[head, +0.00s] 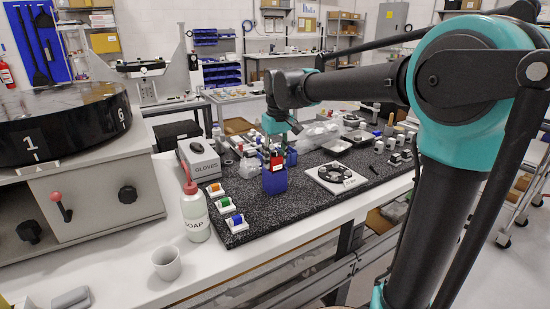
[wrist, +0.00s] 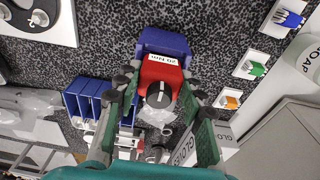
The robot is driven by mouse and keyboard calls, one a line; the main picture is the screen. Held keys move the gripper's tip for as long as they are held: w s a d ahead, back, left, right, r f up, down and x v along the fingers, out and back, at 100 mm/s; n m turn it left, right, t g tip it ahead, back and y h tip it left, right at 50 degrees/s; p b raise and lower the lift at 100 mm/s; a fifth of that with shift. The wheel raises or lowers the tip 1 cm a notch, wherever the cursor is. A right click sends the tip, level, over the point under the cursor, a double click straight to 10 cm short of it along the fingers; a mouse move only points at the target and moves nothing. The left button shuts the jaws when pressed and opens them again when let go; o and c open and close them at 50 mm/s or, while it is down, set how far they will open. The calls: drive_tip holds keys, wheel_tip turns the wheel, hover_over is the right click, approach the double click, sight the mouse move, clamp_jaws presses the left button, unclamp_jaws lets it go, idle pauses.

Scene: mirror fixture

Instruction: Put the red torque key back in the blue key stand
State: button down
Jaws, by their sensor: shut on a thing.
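The red torque key (wrist: 158,72), with a white "20 Nm" label and a dark round end, is between the fingers of my gripper (wrist: 160,92) in the wrist view. My gripper is shut on it. In the head view the key (head: 277,163) shows as a small red block with a white label, below my gripper (head: 278,150). The blue key stand (head: 275,182) is directly below the key on the speckled dark mat; it also shows in the wrist view (wrist: 164,42). The key meets the stand in both pictures; I cannot tell how deep it sits.
Green, orange and blue pieces in white holders (head: 224,205) line the mat's left edge. A soap bottle (head: 194,212), a white cup (head: 166,262) and a gloves box (head: 199,157) stand left. A white plate with a dark round part (head: 336,177) lies right of the stand. Blue bins (wrist: 88,98) are near.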

drive_tip(key=c, duration=0.9)
unclamp_jaws()
drive_tip(key=shift+o, duration=0.2)
drive_tip(key=shift+r, duration=0.1)
wheel_tip(320, 180, up, 12)
drive_tip(key=s, duration=0.1)
drive_tip(key=shift+d, duration=0.35)
drive_tip(key=shift+s, duration=0.1)
